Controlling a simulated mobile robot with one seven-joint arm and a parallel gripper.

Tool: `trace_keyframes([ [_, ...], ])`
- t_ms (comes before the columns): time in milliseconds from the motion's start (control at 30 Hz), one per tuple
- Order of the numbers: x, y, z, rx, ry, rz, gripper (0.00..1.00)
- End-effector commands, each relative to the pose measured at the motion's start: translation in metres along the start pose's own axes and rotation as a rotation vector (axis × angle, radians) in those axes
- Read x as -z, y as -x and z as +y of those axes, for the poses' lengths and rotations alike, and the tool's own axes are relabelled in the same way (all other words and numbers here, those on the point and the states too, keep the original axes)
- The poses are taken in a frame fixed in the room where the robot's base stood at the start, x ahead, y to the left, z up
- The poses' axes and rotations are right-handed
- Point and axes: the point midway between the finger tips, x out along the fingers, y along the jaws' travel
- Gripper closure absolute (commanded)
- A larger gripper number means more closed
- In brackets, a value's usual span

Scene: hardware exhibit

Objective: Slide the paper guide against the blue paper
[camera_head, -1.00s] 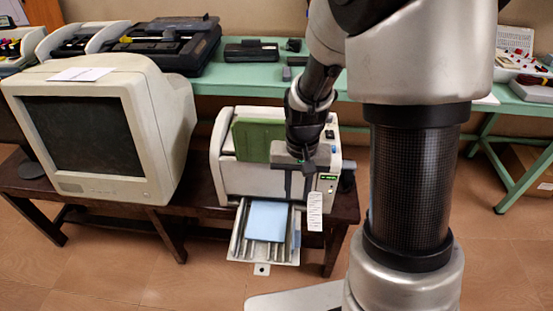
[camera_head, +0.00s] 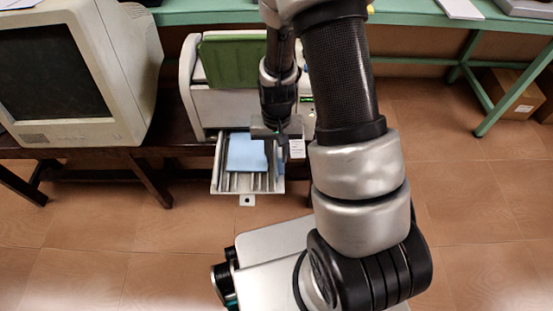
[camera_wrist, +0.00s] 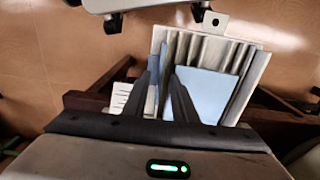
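The blue paper (camera_head: 245,153) lies in the ribbed tray (camera_head: 217,172) at the front of the white machine. It also shows in the wrist view (camera_wrist: 212,92), right of my fingers. My gripper (camera_wrist: 163,66) points down over the tray, beside the paper's edge. In the head view my gripper (camera_head: 280,157) is at the tray's right side.
The machine (camera_head: 222,104) has a green panel (camera_head: 232,62) and stands on a dark bench. A printed white card (camera_wrist: 121,97) hangs left of my fingers. A beige monitor (camera_head: 95,75) stands to the left. A green table (camera_head: 410,12) is behind.

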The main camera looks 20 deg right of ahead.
Motion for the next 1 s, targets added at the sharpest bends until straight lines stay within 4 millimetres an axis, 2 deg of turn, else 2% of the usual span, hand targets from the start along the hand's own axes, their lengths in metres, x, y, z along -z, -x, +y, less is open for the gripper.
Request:
trace_keyframes([
  [33, -0.0005, -0.0074, 0.0001, 0.000, 0.000, -0.002, 0.75],
  [133, -0.0001, -0.0131, -0.0001, 0.000, 0.000, 0.000, 0.75],
  [467, 0.0000, -0.0151, -0.0001, 0.000, 0.000, 0.000, 0.75],
  [600, 0.0000, -0.0150, -0.0001, 0.000, 0.000, 0.000, 0.99],
  [1000, -0.0001, -0.0149, 0.0000, 0.000, 0.000, 0.000, 1.00],
])
